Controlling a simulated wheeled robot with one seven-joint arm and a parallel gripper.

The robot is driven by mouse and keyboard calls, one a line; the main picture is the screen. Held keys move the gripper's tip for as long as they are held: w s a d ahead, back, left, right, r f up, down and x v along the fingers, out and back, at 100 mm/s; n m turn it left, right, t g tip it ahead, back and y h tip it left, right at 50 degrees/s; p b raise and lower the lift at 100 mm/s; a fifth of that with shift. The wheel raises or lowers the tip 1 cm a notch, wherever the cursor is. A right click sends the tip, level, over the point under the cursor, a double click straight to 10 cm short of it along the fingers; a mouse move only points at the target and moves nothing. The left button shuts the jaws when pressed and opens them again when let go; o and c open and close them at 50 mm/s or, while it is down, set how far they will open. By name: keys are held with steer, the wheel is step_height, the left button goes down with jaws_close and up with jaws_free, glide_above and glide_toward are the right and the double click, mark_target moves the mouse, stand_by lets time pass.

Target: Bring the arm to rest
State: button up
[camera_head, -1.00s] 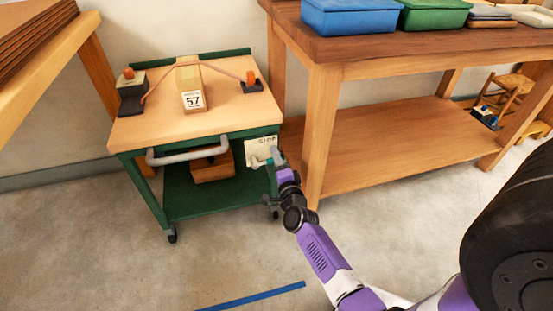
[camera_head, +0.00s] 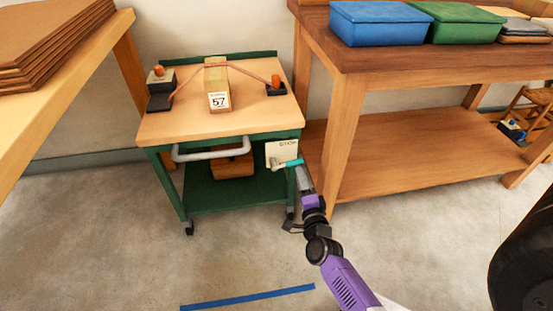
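My gripper (camera_head: 303,176) is at the front right corner of the green cart, just below a small lever with a teal grip (camera_head: 291,163). The lever lies roughly level in front of a pale plate marked STOP (camera_head: 281,149). The gripper's tip overlaps the teal grip's right end in this view; I cannot tell if they touch. The fingers are too small and edge-on to show whether they are open or shut. My purple arm reaches in from the lower right.
The cart (camera_head: 185,124) carries a wooden block numbered 57 (camera_head: 218,90) and a band strung between two end pieces. A wooden bench (camera_head: 345,130) with blue (camera_head: 380,25) and green bins stands close right of my gripper. Open floor with blue tape (camera_head: 248,297) lies in front.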

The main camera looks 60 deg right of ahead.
stand_by(0.3)
steer(key=s+a+r+n+t+y, duration=0.25)
steer(key=a+r+n, duration=0.25)
steer(key=a+n, duration=0.4)
steer(key=s+a+r+n+t+y, duration=0.2)
steer(key=a+r+n+y, duration=0.25)
steer(key=a+n, duration=0.5)
steer(key=s+a+r+n+g+y, duration=0.1)
steer(key=s+a+r+n+y, duration=0.25)
steer(key=s+a, duration=0.5)
steer(key=s+a+r+n+y, duration=0.2)
steer(key=s+a+n+y, duration=0.2)
steer(key=s+a, duration=0.4)
step_height(320, 180, up, 29)
steer(key=w+p, duration=0.2)
steer(key=p, duration=2.6)
steer(key=shift+a+h, duration=0.2)
steer(key=shift+h, duration=0.15)
